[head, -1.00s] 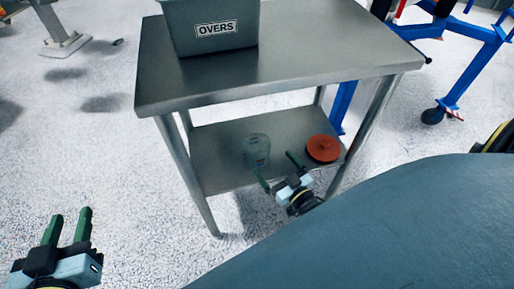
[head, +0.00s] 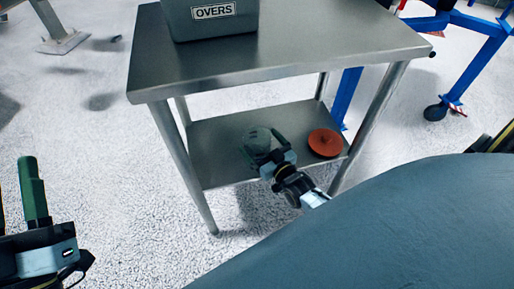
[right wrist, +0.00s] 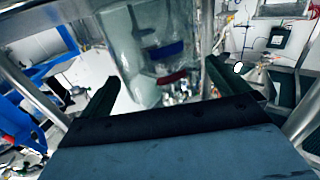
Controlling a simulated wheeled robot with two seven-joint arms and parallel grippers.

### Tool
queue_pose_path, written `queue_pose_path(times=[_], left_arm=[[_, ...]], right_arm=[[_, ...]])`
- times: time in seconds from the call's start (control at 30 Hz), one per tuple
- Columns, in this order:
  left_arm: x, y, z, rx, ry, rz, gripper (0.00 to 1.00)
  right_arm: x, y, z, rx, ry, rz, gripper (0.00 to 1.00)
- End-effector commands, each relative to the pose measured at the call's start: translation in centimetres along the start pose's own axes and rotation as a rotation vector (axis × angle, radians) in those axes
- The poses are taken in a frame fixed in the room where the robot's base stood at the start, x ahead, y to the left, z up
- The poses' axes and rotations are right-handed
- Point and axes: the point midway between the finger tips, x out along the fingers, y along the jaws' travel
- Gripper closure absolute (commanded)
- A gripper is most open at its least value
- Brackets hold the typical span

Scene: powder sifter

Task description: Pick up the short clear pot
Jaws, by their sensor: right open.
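The short clear pot (head: 257,138) stands upright on the lower shelf of the steel table, left of the orange-red lid. In the right wrist view the clear pot (right wrist: 140,45) lies ahead, between the two fingers, and its top is cut off. My right gripper (head: 262,149) is open at the pot, with one finger to each side. I cannot tell whether either finger touches it. My left gripper (head: 17,188) is open and empty at the left edge, partly cut off, far from the pot.
The steel table (head: 300,45) has its top above the shelf (head: 215,155), with legs at the corners. A grey bin marked OVERS (head: 212,28) stands on top. The orange-red lid (head: 325,142) lies right of my right gripper. A blue wheeled frame (head: 475,55) stands at right.

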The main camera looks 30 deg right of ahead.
Motion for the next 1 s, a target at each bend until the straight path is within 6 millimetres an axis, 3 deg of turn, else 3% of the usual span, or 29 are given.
queue_pose_path(times=[0.2,0.53,0.87,1.0], left_arm=[[-0.4,0.1,-1.3,0.0,0.146,0.003,0.64],[-0.5,0.1,-1.8,0.0,0.176,0.004,0.64],[-0.5,0.1,-1.8,0.001,0.175,0.004,0.64],[-0.5,0.1,-1.8,0.001,0.175,0.003,0.64]], right_arm=[[2.2,-0.1,0.2,0.0,0.001,0.0,0.0],[2.6,0.0,0.1,0.0,-0.001,0.0,0.0],[2.6,0.0,0.1,0.0,0.0,0.0,0.42],[2.6,0.0,0.1,0.0,0.0,0.0,0.43]])
